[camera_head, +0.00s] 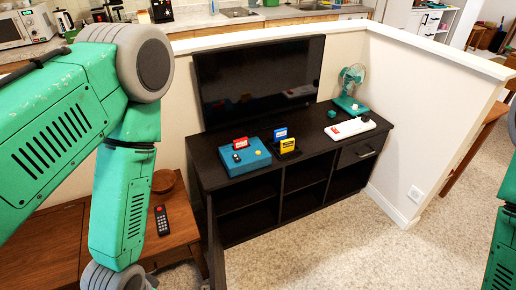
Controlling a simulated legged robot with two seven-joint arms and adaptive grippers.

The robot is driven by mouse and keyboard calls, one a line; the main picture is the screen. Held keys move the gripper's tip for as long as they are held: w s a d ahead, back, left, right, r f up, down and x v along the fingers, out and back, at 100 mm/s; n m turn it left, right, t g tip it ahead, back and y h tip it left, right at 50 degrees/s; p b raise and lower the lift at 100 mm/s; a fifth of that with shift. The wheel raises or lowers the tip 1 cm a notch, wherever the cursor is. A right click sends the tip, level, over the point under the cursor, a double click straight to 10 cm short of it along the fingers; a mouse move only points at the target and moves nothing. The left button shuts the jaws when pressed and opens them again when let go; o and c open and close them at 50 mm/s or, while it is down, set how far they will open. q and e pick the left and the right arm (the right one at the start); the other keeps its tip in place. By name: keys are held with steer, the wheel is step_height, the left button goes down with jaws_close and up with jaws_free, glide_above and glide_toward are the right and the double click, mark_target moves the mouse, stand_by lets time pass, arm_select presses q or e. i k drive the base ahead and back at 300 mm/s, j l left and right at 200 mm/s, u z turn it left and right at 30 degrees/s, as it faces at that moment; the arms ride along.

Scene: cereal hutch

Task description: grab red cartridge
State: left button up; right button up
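A small red cartridge (240,143) stands upright at the back of a teal box (245,166) on top of the black cabinet (200,149). It appears to be seated in or resting on the box; I cannot tell which. A blue cartridge (280,133) and a yellow cartridge (287,145) stand just to its right in a dark holder. My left arm fills the left side, well left of the cabinet, and its gripper is below the frame. Only a piece of my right arm shows at the right edge, and its gripper is out of view.
A black television (260,80) stands behind the cartridges. A white and red device (350,128) and a teal fan (351,88) are on the cabinet's right part. A wooden side table with a remote (162,220) is at the left. The carpet in front of the cabinet is clear.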

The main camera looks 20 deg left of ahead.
mark_target(241, 143)
steer(key=i+l+u, duration=0.2)
steer(key=i+l, duration=0.6)
steer(key=i+j, duration=0.1)
steer(key=i, duration=0.25)
steer(key=i+j, duration=0.1)
steer(key=i, duration=0.25)
